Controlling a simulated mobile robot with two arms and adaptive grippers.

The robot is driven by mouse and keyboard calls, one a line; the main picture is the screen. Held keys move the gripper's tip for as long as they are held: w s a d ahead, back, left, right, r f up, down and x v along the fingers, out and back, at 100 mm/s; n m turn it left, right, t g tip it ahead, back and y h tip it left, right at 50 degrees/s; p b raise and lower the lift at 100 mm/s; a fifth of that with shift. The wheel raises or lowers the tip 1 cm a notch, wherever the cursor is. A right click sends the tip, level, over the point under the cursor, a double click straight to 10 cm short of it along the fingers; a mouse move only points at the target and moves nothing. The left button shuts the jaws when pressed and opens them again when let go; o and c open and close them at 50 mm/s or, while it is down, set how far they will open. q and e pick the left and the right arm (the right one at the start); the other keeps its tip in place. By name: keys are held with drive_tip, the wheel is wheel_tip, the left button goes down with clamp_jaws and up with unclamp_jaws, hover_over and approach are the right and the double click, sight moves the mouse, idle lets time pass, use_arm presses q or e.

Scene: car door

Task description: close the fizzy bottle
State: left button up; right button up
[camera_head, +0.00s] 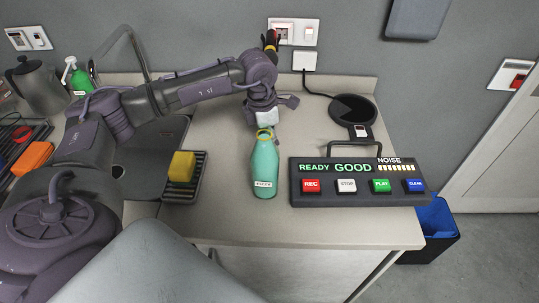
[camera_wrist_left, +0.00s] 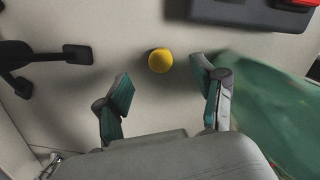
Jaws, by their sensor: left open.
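The green bottle (camera_head: 265,168), with a white FIZZY label, stands upright on the counter. A yellow ring shows around its top in the head view, partly covered by my gripper; I cannot tell if it is part of the bottle. In the left wrist view the bottle (camera_wrist_left: 275,115) is a large blurred green shape at the right. A round yellow cap (camera_wrist_left: 160,61) shows there against the pale counter, beyond the fingertips. My left gripper (camera_head: 265,117) is just behind the bottle's top. In the wrist view the gripper (camera_wrist_left: 160,82) is open, with nothing between its fingers. My right gripper is not visible.
A dark panel (camera_head: 356,170) with several coloured buttons stands right of the bottle. A yellow sponge (camera_head: 181,166) lies on a dark rack (camera_head: 183,192) at the left. A round black pad (camera_head: 353,109) is behind the panel. The front counter strip is clear.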

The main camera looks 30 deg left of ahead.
use_arm(q)
drive_tip(key=shift+f, duration=0.15)
wheel_tip(320, 180, down, 4)
drive_tip(key=shift+f+p, duration=0.25)
drive_tip(key=shift+p, duration=0.85)
drive_tip(key=shift+w+f, duration=0.1)
drive_tip(key=shift+f, duration=0.1)
drive_tip(key=shift+c, duration=0.2)
drive_tip(key=c, duration=0.8)
